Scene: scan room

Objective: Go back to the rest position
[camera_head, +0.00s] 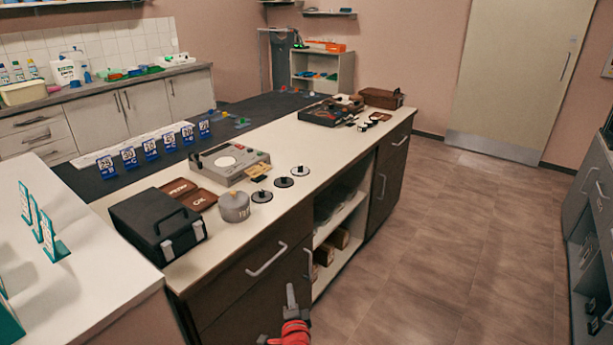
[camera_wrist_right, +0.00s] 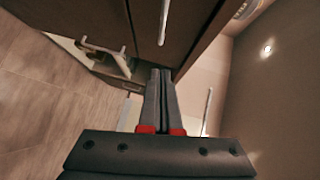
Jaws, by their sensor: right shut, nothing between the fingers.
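My right gripper (camera_head: 291,297) is at the bottom middle of the head view, in front of the dark cabinet doors of the counter (camera_head: 262,225). It is apart from everything on the countertop. In the right wrist view its two fingers (camera_wrist_right: 160,78) lie together, with nothing between them. The brown cabinet front (camera_wrist_right: 190,30) fills the top of that view. My left gripper does not show in either view.
The counter carries a black case (camera_head: 158,226), a grey cylinder (camera_head: 234,206), a grey device (camera_head: 229,162) and several black discs. A white table (camera_head: 80,285) is at the left. Open floor (camera_head: 440,235) lies right of the counter. A grey cabinet (camera_head: 590,215) stands at the right edge.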

